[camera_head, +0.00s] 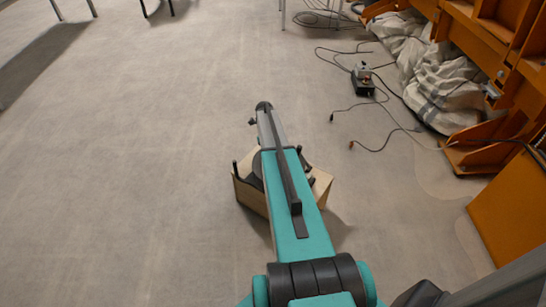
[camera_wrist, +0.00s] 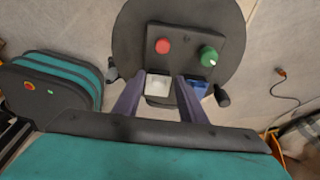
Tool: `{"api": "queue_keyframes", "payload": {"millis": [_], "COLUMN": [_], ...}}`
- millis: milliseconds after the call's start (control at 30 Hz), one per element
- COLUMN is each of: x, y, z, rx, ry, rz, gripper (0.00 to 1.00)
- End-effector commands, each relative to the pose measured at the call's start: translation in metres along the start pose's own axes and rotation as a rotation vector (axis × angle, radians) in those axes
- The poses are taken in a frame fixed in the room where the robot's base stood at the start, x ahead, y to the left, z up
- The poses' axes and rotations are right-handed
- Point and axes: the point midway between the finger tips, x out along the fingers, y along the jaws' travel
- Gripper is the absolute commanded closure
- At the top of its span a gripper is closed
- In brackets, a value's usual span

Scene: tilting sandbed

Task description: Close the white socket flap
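In the wrist view a dark round plate (camera_wrist: 180,20) carries a rectangular panel with a white socket (camera_wrist: 158,86) at its lower left and a blue socket (camera_wrist: 196,86) at its lower right. The white piece looks like a pale square; I cannot tell how far its flap stands open. My gripper (camera_wrist: 161,78) has its two purple fingers apart, with the white socket in the gap between them. The right finger partly covers the blue socket. I cannot tell whether either finger touches the panel. In the head view my arm hides the panel and the gripper.
A red button (camera_wrist: 163,46) and a green knob (camera_wrist: 208,55) sit above the sockets. A wooden box (camera_head: 250,196) stands under the plate in the head view.

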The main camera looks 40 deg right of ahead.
Motion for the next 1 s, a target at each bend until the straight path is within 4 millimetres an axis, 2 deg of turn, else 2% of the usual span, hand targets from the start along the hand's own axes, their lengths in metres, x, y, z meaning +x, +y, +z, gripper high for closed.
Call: {"api": "queue_keyframes", "payload": {"millis": [333, 533, 767, 1000], "x": [0.0, -0.009, -0.036, -0.071], "y": [0.001, 0.001, 0.001, 0.001], "z": [-0.001, -0.001, -0.001, 0.0], "rx": [0.0, 0.0, 0.0, 0.0], "ry": [0.002, 0.002, 0.001, 0.001], "rz": [0.003, 0.003, 0.002, 0.001], "gripper": [0.62, 0.62, 0.62, 0.62]}}
